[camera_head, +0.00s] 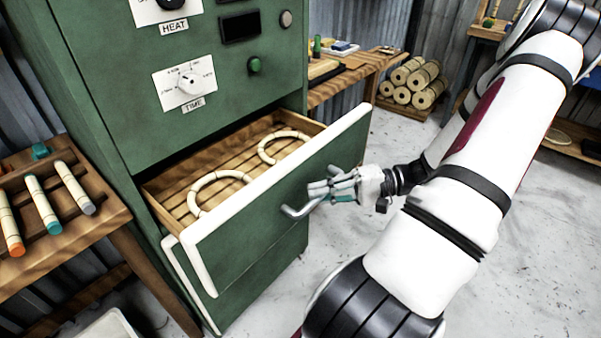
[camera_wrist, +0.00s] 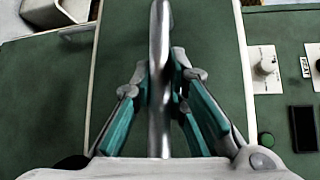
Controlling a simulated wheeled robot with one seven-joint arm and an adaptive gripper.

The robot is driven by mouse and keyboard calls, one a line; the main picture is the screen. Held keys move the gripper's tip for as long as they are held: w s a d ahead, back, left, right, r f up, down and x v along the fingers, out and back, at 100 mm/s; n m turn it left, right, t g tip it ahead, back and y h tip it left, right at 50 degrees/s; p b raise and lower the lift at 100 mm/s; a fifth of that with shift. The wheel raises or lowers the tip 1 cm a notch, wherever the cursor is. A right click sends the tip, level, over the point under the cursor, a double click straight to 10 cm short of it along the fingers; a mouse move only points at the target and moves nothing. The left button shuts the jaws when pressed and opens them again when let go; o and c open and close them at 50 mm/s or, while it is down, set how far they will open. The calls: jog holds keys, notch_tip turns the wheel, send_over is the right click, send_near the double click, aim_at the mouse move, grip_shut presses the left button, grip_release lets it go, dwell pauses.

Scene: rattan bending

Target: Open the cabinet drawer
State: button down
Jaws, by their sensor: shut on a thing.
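The green cabinet drawer (camera_head: 240,235) with a cream rim is pulled well out of the green cabinet (camera_head: 120,90). Inside it, two curved rattan pieces (camera_head: 215,183) lie on a slatted wooden bottom. My gripper (camera_head: 325,190) is at the drawer's front face, shut on the metal bar handle (camera_head: 298,211). In the wrist view, the handle (camera_wrist: 160,75) runs between the fingers of my gripper (camera_wrist: 162,85). The green drawer front (camera_wrist: 205,35) lies behind it.
A wooden bench (camera_head: 90,195) with several rattan sticks stands left of the cabinet. Another wooden table (camera_head: 350,78) stands behind at the right, with rattan rolls (camera_head: 415,82) beyond it. A pale bin (camera_head: 105,328) is at the bottom left. The grey floor (camera_head: 535,240) at right is clear.

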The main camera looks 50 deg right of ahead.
jog(key=shift+s+d+p, duration=0.1)
jog(key=shift+s+p, duration=0.65)
jog(key=shift+s, duration=1.95)
jog(key=c, duration=1.8)
grip_release()
jog(key=shift+c, duration=0.2)
jog(key=shift+d, duration=0.1)
jog(key=v, duration=1.2)
